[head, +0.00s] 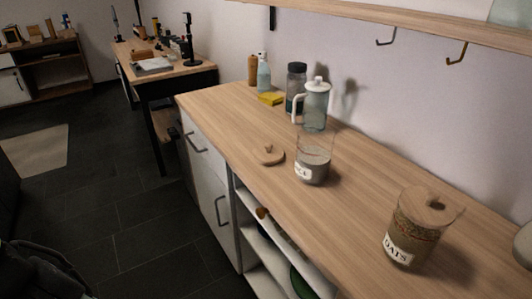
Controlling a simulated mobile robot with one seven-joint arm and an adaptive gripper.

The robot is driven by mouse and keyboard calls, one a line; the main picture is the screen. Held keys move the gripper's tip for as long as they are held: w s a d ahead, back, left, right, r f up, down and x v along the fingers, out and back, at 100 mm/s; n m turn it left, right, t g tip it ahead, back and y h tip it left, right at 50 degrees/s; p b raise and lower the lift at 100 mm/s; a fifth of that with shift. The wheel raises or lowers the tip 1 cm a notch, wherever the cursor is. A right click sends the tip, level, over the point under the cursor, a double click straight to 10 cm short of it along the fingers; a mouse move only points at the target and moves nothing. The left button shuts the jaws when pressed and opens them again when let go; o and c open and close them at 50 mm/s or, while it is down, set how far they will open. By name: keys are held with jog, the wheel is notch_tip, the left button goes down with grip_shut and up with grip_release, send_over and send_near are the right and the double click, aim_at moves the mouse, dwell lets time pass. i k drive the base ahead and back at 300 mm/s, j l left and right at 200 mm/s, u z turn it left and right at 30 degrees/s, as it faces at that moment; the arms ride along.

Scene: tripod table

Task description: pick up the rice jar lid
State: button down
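A round wooden lid (268,155) with a small knob lies flat on the wooden counter (235,140), knob up. It is just left of an open glass jar (313,166) that is partly filled with pale grains. The jar's label is partly turned away and seems to read RICE. The lid is apart from the jar, with bare wood around it. My gripper's fingers do not show in the head view. A dark shape at the lower left edge may be part of my arm, but no fingertips can be made out.
An oats jar (411,236) with its wooden lid on stands at the right. Behind the rice jar are a glass pitcher (315,103), a dark-capped jar (296,84), a spray bottle (264,73) and a yellow sponge (271,98). A shelf with hooks hangs above. Dark floor lies left.

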aim_at(267, 154)
jog(key=i+j, duration=0.1)
jog(key=j, duration=0.8)
jog(key=i+j+z, duration=0.1)
jog(key=j, duration=0.4)
jog(key=i+l, duration=0.15)
jog(key=i, duration=0.4)
jog(key=i+l, duration=0.2)
jog(key=i, duration=0.3)
jog(key=z, duration=0.05)
